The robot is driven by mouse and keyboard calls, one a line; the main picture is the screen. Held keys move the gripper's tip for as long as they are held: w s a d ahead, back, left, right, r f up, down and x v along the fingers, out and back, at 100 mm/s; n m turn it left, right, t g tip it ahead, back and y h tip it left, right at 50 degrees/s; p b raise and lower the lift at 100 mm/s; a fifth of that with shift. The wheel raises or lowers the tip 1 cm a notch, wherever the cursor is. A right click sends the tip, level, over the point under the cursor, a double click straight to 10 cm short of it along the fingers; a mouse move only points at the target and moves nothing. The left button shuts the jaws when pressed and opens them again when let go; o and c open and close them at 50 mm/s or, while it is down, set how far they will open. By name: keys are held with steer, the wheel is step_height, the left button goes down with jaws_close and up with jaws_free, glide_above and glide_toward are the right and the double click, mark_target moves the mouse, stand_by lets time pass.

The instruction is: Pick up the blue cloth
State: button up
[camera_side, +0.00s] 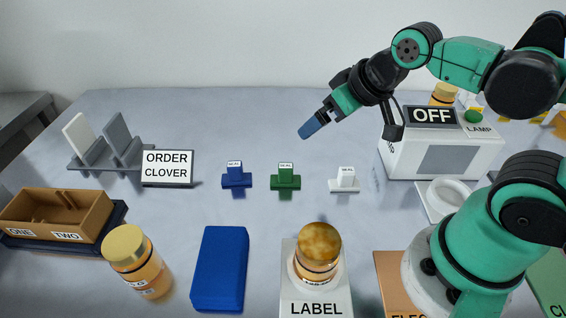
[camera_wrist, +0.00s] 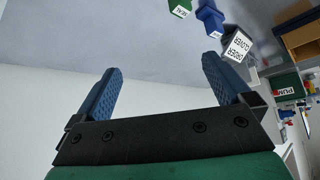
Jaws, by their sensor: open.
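The blue cloth (camera_side: 220,268) is a folded, thick rectangular block lying flat on the table near the front, left of the LABEL stand. I do not see it in the wrist view. My gripper (camera_side: 306,132) is raised above the back of the table, up and to the right of the cloth and well apart from it. In the wrist view my gripper (camera_wrist: 160,85) shows its two blue fingers spread wide with nothing between them.
A jar (camera_side: 138,262) stands close left of the cloth, and another jar (camera_side: 317,252) sits on the LABEL stand (camera_side: 316,292) to its right. Blue (camera_side: 236,178), green (camera_side: 285,179) and white (camera_side: 344,180) seals stand behind. A lamp box (camera_side: 440,150) is at right.

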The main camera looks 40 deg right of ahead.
steer(key=w+a+n+g+y, duration=0.1)
steer(key=w+a+n+g, duration=0.1)
steer(key=a+n, duration=0.45)
steer(key=n+g+h, duration=0.1)
steer(key=n+g, duration=0.4)
steer(key=n, duration=1.5)
glide_above(220, 260)
step_height(220, 260, down, 7)
steer(key=shift+w+d+f, duration=0.1)
steer(key=shift+f, duration=0.1)
steer(key=shift+f+n, duration=0.25)
steer(key=shift+n, duration=0.1)
steer(key=shift+f, duration=2.65)
steer(key=c, duration=1)
